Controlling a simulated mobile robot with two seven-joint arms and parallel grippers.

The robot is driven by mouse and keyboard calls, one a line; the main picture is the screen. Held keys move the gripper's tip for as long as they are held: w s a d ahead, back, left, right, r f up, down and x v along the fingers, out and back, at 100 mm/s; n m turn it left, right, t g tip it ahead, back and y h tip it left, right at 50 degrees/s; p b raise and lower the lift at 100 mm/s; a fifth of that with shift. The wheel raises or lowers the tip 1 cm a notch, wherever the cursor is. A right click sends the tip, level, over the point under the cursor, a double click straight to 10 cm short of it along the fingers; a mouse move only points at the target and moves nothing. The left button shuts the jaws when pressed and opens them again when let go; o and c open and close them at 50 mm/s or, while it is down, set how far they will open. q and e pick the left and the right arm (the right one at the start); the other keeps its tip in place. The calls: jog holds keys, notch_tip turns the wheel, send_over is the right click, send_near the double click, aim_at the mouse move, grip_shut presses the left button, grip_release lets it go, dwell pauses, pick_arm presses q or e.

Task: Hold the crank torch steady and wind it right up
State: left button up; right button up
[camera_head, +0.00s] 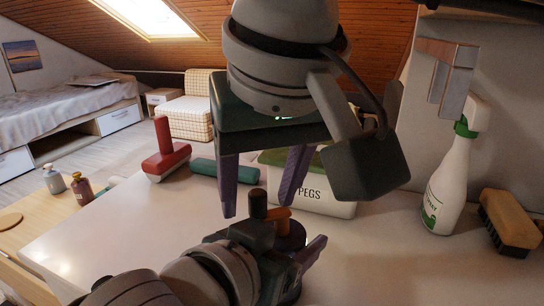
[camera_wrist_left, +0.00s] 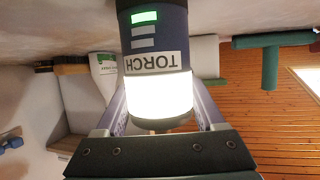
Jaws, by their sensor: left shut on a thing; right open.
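The torch (camera_wrist_left: 158,48) is a dark blue cylinder with a TORCH label and a bright white lit end. One bar on its side glows green; two bars beside it are pale. In the head view its dark body (camera_head: 291,238) is partly hidden by my left gripper (camera_head: 300,262), which is shut on it from the side. On top is an orange crank arm (camera_head: 279,214) with a dark upright knob (camera_head: 258,203). My right gripper (camera_head: 257,205) points down, open, its purple fingers apart with the knob showing between them. I cannot tell whether they touch it.
A white PEGS box (camera_head: 332,207) stands behind the torch. A spray bottle (camera_head: 447,190) and a brush (camera_head: 509,220) stand at the right. The left tabletop (camera_head: 130,225) is clear.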

grip_shut()
dwell(0.5)
